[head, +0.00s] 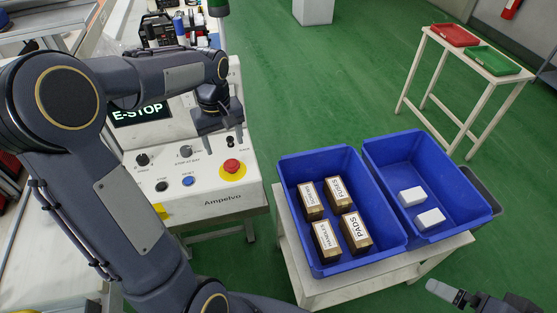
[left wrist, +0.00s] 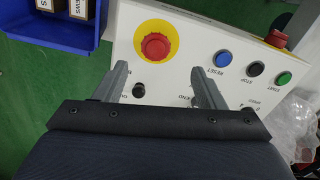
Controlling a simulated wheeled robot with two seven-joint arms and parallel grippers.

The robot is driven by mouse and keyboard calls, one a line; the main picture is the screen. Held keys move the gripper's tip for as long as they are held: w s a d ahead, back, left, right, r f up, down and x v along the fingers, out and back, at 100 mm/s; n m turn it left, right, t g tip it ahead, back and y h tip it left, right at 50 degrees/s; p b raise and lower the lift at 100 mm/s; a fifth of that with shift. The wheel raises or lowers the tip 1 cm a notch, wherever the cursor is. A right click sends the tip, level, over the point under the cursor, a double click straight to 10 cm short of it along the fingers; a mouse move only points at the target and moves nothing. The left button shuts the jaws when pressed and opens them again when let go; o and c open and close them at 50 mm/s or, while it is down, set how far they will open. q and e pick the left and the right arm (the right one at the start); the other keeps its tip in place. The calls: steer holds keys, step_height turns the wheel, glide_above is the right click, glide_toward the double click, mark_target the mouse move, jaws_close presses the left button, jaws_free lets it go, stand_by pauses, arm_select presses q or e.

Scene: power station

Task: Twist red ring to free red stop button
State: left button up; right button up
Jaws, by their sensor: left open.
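The red stop button (head: 232,167) sits on a yellow round base on the white control panel (head: 225,203). In the left wrist view the red button (left wrist: 156,46) shows with a round red top inside the yellow disc (left wrist: 139,39). My left gripper (head: 219,128) is open and empty above the panel, just behind the button in the head view. In the left wrist view its two fingers (left wrist: 162,82) point toward the button, one to each side, apart from it. My right gripper (head: 452,294) is only partly visible at the lower right; its jaw opening cannot be made out.
The panel also has a blue reset button (head: 188,181), a black stop button (head: 162,186) and small knobs. A screen (head: 140,112) reads E-STOP. Right of the panel, a blue bin (head: 292,165) holds several boxes; another blue bin (head: 470,207) holds two white blocks.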

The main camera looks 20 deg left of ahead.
mark_target(231, 164)
arm_select(q)
steer(key=shift+w+d+f, duration=0.1)
steer(key=shift+w+f, duration=0.3)
steer(key=shift+w, duration=0.05)
steer(key=shift+f, duration=0.3)
step_height(231, 164, down, 7)
steer(key=shift+p, duration=0.3)
steer(key=shift+c, duration=0.3)
